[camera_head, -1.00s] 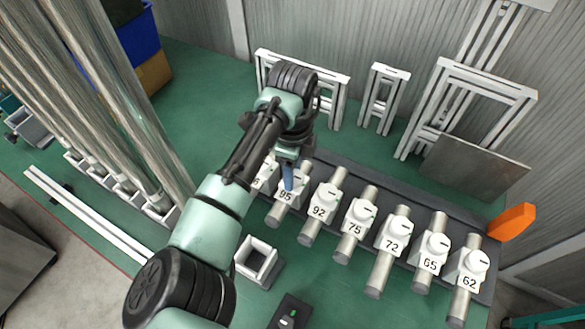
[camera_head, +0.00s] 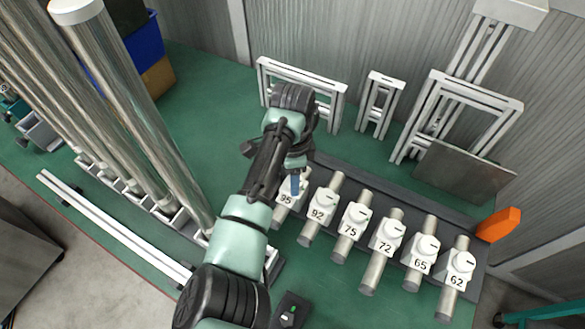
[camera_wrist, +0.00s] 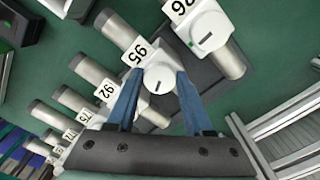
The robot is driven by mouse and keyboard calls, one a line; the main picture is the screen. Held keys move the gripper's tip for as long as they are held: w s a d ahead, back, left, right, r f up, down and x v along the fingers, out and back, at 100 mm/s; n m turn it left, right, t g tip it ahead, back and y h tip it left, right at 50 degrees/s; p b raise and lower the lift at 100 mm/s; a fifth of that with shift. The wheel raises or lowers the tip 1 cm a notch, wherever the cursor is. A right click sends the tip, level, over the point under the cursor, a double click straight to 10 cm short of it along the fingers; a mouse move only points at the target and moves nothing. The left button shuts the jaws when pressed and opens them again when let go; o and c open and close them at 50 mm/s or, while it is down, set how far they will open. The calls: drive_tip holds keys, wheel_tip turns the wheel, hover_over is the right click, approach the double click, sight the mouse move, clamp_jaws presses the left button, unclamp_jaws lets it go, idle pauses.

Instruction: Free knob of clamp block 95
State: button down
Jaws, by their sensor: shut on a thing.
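Clamp block 95 (camera_head: 285,198) is a white block with a black number on a metal rod, at the left of a row on a dark rail. In the wrist view, its number plate (camera_wrist: 137,52) and round white knob (camera_wrist: 159,80) with a dark slot mark face the camera. My gripper (camera_head: 295,185) is over this block. In the wrist view, the two blue fingers of my gripper (camera_wrist: 160,74) are on either side of the knob, shut on it. In the head view, my gripper hides most of the knob.
Block 92 (camera_head: 319,212) is close to the right, with blocks 75 to 62 beyond it. Another clamp block (camera_wrist: 207,32) is on the other side of 95. Tall metal columns (camera_head: 130,110) stand left. An orange piece (camera_head: 498,225) is at the rail's right end.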

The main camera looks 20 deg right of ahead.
drive_tip(key=n+p, duration=0.2)
drive_tip(key=n, duration=0.1)
drive_tip(key=shift+s+r+n, duration=0.1)
drive_tip(key=shift+r+n, duration=0.05)
drive_tip(key=shift+n, duration=0.15)
drive_tip(key=n+p, duration=0.2)
drive_tip(key=n, duration=0.1)
drive_tip(key=shift+n, duration=0.4)
drive_tip(key=n+p, duration=0.1)
drive_tip(key=n, duration=0.2)
drive_tip(key=shift+s+d+n+p, duration=0.1)
drive_tip(key=shift+n+p, duration=0.2)
drive_tip(key=shift+p, duration=0.1)
drive_tip(key=n+p, duration=0.1)
drive_tip(key=n, duration=0.3)
drive_tip(key=shift+d, duration=0.1)
drive_tip(key=n, duration=0.4)
drive_tip(key=shift+p, duration=0.4)
drive_tip(key=n, duration=0.4)
drive_tip(key=shift+d+n, duration=0.1)
drive_tip(key=shift+n, duration=0.2)
drive_tip(key=n, duration=0.3)
drive_tip(key=shift+n+p, duration=0.3)
drive_tip(key=shift+w+n, duration=0.2)
drive_tip(key=shift+n, duration=1.4)
